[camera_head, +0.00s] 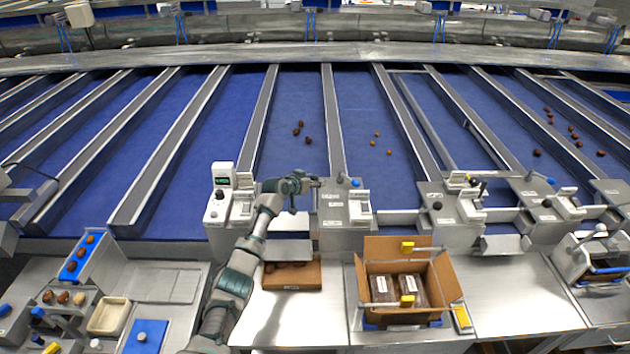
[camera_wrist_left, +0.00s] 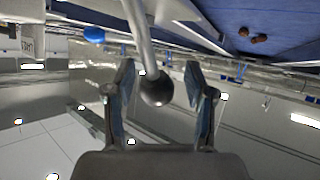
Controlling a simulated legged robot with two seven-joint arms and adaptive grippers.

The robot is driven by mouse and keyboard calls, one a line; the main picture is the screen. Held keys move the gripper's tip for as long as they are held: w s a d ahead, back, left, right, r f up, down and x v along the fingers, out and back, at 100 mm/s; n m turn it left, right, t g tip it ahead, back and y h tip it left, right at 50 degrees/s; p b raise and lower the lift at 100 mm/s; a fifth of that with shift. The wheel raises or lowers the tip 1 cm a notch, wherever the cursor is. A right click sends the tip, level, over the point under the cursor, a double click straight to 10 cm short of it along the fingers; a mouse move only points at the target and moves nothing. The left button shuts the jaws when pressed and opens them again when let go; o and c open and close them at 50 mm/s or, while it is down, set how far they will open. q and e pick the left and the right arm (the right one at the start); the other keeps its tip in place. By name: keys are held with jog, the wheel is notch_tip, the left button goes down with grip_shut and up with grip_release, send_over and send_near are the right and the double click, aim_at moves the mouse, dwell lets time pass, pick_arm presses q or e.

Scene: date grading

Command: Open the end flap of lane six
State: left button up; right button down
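My left gripper (camera_head: 312,182) is at the end of a blue lane, above the metal end boxes. In the left wrist view its two fingers (camera_wrist_left: 158,95) are open, one on each side of a black ball knob (camera_wrist_left: 157,91) on a metal rod. A gap shows between the knob and each finger. In the head view my gripper hides this knob. A grey metal flap or chute plate (camera_head: 289,250) sits below the gripper, above a cardboard tray (camera_head: 303,274) with dates. Lane numbers are too small to read. My right gripper is not in view.
A white box with a display (camera_head: 221,190) stands left of my wrist. A metal end box (camera_head: 344,215) with a blue knob (camera_head: 356,183) is close on the right. An open carton (camera_head: 439,262) holds packs. The steel table in front (camera_head: 290,315) has free room.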

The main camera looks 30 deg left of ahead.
pick_arm(q)
jog(key=shift+a, duration=0.1)
jog(key=v, duration=1.1)
jog(key=shift+s+a, duration=0.2)
jog(key=shift+s, duration=0.1)
jog(key=shift+d+r, duration=0.1)
jog(key=shift+r, duration=0.05)
